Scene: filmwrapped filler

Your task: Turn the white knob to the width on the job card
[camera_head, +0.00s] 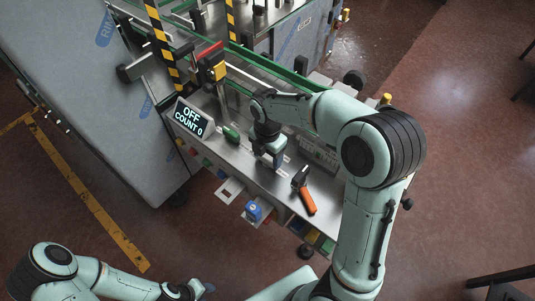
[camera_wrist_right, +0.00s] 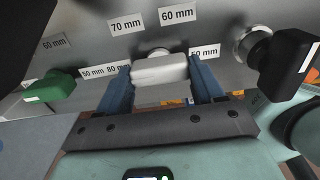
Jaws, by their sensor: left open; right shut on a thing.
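The white knob (camera_wrist_right: 160,70) is a pale bar-shaped grip on the grey panel in the right wrist view. My right gripper (camera_wrist_right: 162,88) is shut on it, one blue finger at each end. Labels around it read 70 mm (camera_wrist_right: 126,23) at upper left, 60 mm (camera_wrist_right: 177,15) at upper right and 80 mm (camera_wrist_right: 118,68) at left; another at right is partly hidden. Any pointer mark is not visible. In the head view, my right gripper (camera_head: 271,158) hides the knob. My left gripper (camera_head: 200,289) is open and empty at the bottom edge. I cannot identify a readable job card.
A green knob (camera_wrist_right: 50,86) lies left of the white one, a black knob (camera_wrist_right: 289,63) right. A display (camera_head: 191,119) reads OFF, COUNT 0. An orange-handled part (camera_head: 306,200) is at the panel's right. A striped post (camera_head: 161,45) and red-yellow part (camera_head: 212,63) stand behind.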

